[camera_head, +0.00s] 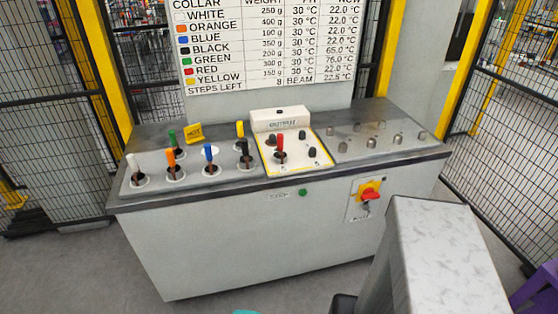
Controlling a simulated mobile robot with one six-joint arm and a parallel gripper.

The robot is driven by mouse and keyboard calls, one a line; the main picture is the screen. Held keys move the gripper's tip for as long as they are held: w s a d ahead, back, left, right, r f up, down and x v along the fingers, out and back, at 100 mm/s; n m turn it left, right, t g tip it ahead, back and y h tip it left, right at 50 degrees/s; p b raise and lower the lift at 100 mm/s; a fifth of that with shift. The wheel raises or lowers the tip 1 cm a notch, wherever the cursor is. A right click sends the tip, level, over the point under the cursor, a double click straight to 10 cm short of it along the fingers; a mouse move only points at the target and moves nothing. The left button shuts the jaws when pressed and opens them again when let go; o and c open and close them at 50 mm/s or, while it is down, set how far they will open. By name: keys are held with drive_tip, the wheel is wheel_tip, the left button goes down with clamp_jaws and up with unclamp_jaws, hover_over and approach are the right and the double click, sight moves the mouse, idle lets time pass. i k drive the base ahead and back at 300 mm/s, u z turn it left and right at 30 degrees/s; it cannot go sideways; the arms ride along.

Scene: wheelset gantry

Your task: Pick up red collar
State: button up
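The red collar (280,141) appears as a small upright red-topped piece with a dark lower part. It stands on the white, yellow-edged output panel (272,165) on the console top, right of the black-topped piece (245,148). Whether the red part is a separate ring is too small to tell. My gripper is not in view. A large grey block at the lower right appears to be part of my own arm, and it does not cover the red piece.
White (132,163), orange (171,157), blue (209,153), green (173,138) and yellow (240,129) pieces stand on the console's left. Dark knobs flank the red piece; a white output box (280,119) is behind. A red-yellow switch (369,191) protrudes in front. Mesh fences stand both sides.

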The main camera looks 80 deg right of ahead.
sight(282, 159)
drive_tip(key=u, duration=0.3)
drive_tip(key=k, duration=1.2)
drive_tip(key=z, duration=0.1)
